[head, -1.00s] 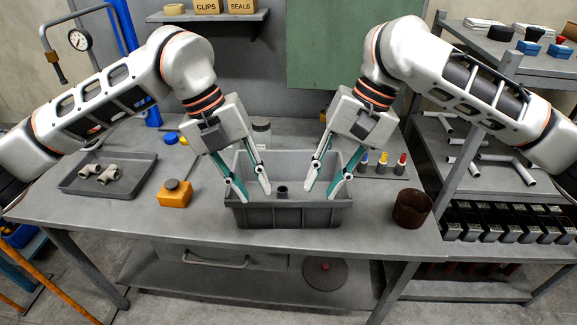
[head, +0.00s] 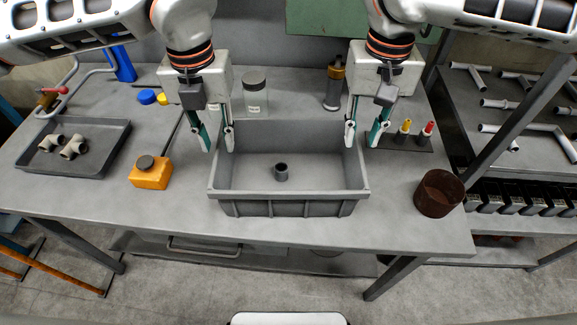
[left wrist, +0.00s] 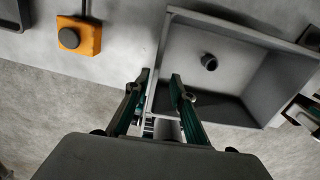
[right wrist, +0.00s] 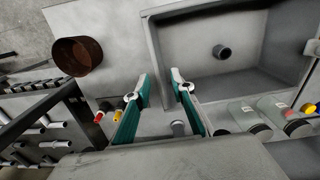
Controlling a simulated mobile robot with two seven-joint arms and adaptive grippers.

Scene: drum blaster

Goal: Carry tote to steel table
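The grey tote (head: 290,208) stands upright on a grey metal-looking table (head: 90,205). A small dark cylinder (head: 281,172) stands on its floor. My left gripper (head: 218,142) is at the tote's left wall, with one finger on each side of it. The left wrist view also shows the wall between the spread fingers (left wrist: 160,78). My right gripper (head: 363,142) is at the right wall in the same way, fingers apart, as the right wrist view shows (right wrist: 160,80). Contact with the walls cannot be told. No second table is clearly identifiable as the steel table.
An orange box (head: 150,174) and a grey tray (head: 72,148) with pipe fittings lie left of the tote. A rusty can (head: 438,193) stands to its right. Jars (head: 255,92) stand behind it. A shelf rack (head: 510,205) holds several black boxes at the right.

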